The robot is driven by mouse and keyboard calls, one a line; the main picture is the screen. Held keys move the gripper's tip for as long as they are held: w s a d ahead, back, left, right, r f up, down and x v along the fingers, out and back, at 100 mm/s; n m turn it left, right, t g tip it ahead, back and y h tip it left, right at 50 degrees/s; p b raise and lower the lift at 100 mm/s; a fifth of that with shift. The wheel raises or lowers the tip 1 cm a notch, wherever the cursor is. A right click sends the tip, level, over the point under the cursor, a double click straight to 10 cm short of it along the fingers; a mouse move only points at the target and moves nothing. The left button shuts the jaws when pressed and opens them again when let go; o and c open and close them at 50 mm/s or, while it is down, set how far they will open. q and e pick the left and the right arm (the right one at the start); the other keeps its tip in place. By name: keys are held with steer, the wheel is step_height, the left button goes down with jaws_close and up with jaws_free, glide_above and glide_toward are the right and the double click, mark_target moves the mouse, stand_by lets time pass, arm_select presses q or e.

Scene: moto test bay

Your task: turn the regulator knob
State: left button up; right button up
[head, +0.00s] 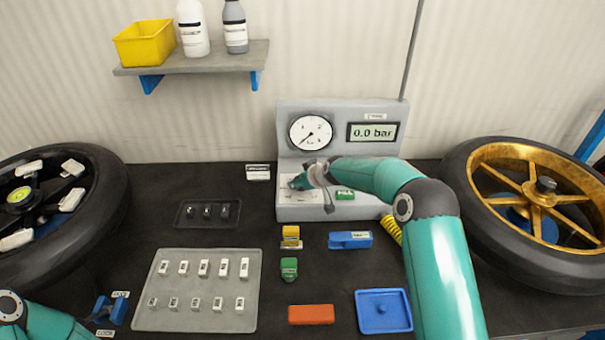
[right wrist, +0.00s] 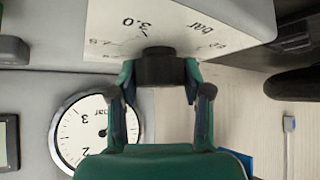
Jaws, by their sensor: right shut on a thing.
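The regulator unit (head: 290,118) is a grey box at the back middle of the bench, with a round dial gauge (head: 310,132) and a display (head: 372,132) reading 0.0 bar. In the right wrist view the black regulator knob (right wrist: 158,66) sits on a white scale plate (right wrist: 205,30) marked 3.0 and bar. My right gripper (right wrist: 160,78) has its fingers on both sides of the knob and is shut on it. In the head view my right gripper (head: 302,182) is at the unit's front left and hides the knob. My left gripper is not in view; only part of my left arm shows at the lower left.
A black wheel (head: 110,185) lies at the left and a gold-rimmed wheel (head: 460,170) at the right. A grey tray (head: 205,317) of small white pieces, a red block (head: 311,314) and a blue tray (head: 370,325) lie in front. A shelf (head: 190,64) hangs above.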

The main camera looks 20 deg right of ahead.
steer(key=shift+f, duration=0.1)
steer(key=o, duration=1.2)
steer(key=shift+s, duration=0.1)
steer(key=shift+c, duration=0.2)
steer(key=shift+r, duration=0.2)
steer(key=shift+s+d+r, duration=0.1)
steer(key=shift+s+r, duration=0.1)
steer(key=shift+r, duration=0.05)
steer(key=v, duration=1.1)
steer(key=shift+s+f, duration=0.1)
